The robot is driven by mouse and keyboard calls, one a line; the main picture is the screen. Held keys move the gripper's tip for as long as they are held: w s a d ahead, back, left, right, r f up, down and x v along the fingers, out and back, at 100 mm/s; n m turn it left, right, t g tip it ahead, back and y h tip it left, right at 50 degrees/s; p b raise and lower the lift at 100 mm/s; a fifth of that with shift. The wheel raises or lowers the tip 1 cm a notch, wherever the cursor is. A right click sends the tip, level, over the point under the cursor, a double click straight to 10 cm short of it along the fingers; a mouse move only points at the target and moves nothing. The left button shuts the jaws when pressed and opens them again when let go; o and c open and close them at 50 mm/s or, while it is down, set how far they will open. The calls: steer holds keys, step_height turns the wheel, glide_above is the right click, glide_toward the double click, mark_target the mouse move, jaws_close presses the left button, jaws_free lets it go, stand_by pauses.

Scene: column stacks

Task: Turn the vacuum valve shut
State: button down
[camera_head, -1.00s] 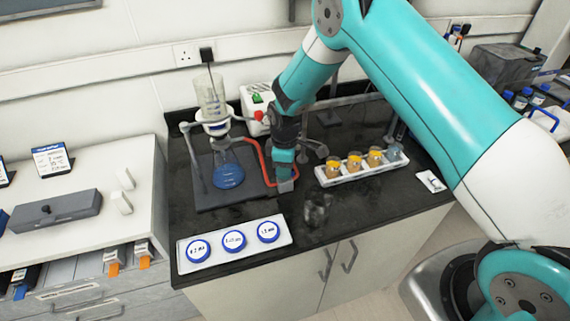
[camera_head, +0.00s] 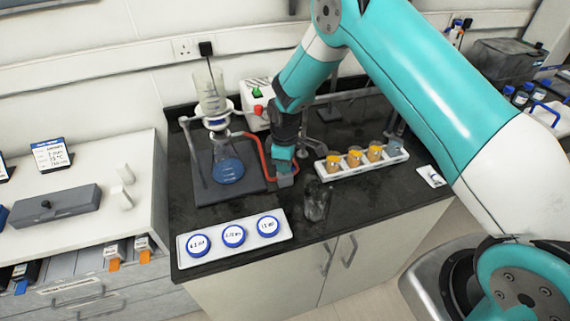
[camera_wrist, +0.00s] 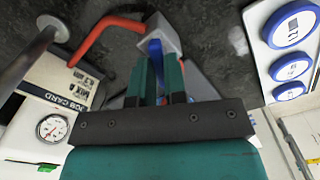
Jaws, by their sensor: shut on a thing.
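The vacuum valve is a small grey block (camera_head: 286,181) on the dark bench, at the end of a red hose (camera_head: 262,156). In the wrist view the grey valve body (camera_wrist: 160,33) shows just beyond my fingertips, with a blue handle (camera_wrist: 155,50) at it. My gripper (camera_head: 283,166) points down onto the valve from above. In the wrist view my gripper (camera_wrist: 157,75) is shut on the blue handle between its two green fingers. The fingers hide part of the handle, so its exact angle is hard to tell.
A flask with blue liquid (camera_head: 228,171) and a funnel stand left of the valve. A white box with a green switch (camera_head: 257,98) is behind. A tray of several jars (camera_head: 362,164) is right, a clear beaker (camera_head: 317,202) in front, and a tray with blue-rimmed discs (camera_head: 216,243) front left.

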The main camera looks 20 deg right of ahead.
steer(key=m+b, duration=0.4)
steer(key=m, duration=0.1)
steer(key=shift+f+m, duration=0.15)
steer(key=shift+m, duration=0.25)
steer(key=m+b, duration=0.2)
steer(key=m, duration=0.4)
steer(key=shift+b, duration=0.4)
steer(key=shift+r+m, duration=0.2)
steer(key=shift+m, duration=0.1)
steer(key=c, duration=1.2)
jaws_free()
steer(key=shift+o, duration=0.2)
